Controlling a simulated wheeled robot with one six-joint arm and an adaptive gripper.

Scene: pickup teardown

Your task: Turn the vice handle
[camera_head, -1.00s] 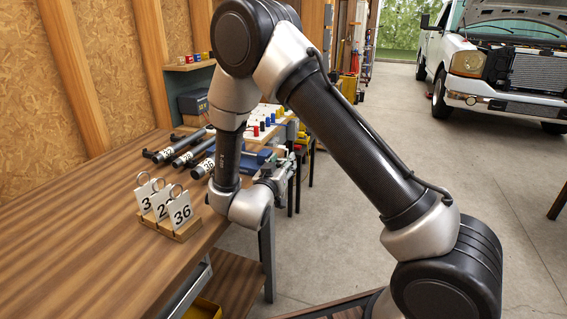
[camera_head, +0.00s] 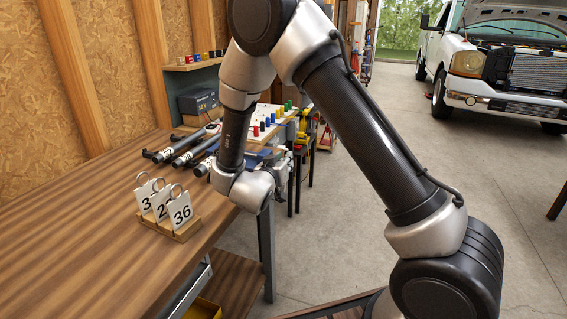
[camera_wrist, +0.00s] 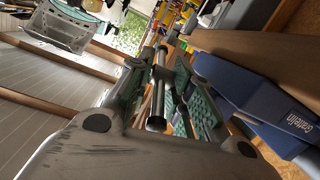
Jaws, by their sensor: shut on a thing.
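The blue vice (camera_wrist: 240,85) with white lettering is on the right in the wrist view. In the head view a bit of the vice (camera_head: 258,155) shows at the bench edge behind my arm. The vice handle (camera_wrist: 156,105) is a dark metal bar between the green-padded fingers of my gripper (camera_wrist: 166,100). My gripper is shut on the handle. In the head view my gripper (camera_head: 284,160) is small, beyond the bench edge, and the handle cannot be made out there.
Numbered tags on a wooden stand (camera_head: 168,227) are on the wooden bench (camera_head: 85,235). Numbered dark tools (camera_head: 175,150) lie behind them. A white board with coloured knobs (camera_head: 268,118) is farther back. The floor right of the bench is open, with a white truck (camera_head: 490,70) beyond.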

